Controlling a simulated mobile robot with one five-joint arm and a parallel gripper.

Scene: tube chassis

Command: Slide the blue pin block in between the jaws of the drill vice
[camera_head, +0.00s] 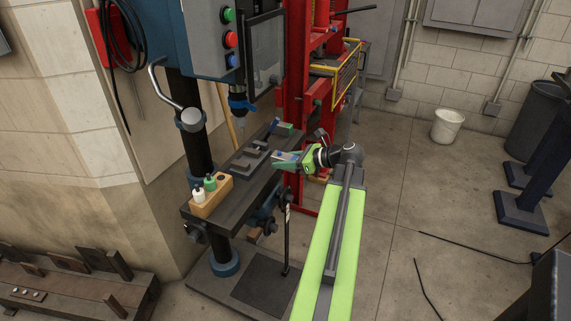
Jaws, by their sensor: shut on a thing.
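The grey drill vice (246,162) sits on the dark drill table, below the chuck. Its jaws show as dark raised blocks with a narrow gap that is hard to make out. My gripper (287,160), at the end of my light green arm, is just right of the vice, over the right edge of the table. It is shut on a small blue piece, the blue pin block (279,156), which points left toward the vice. The fingers hide most of the block. It appears apart from the vice jaws.
A wooden holder (211,196) with a white and a green bottle stands on the table's front left. The drill chuck (238,103) hangs above. A red frame (297,70) stands behind.

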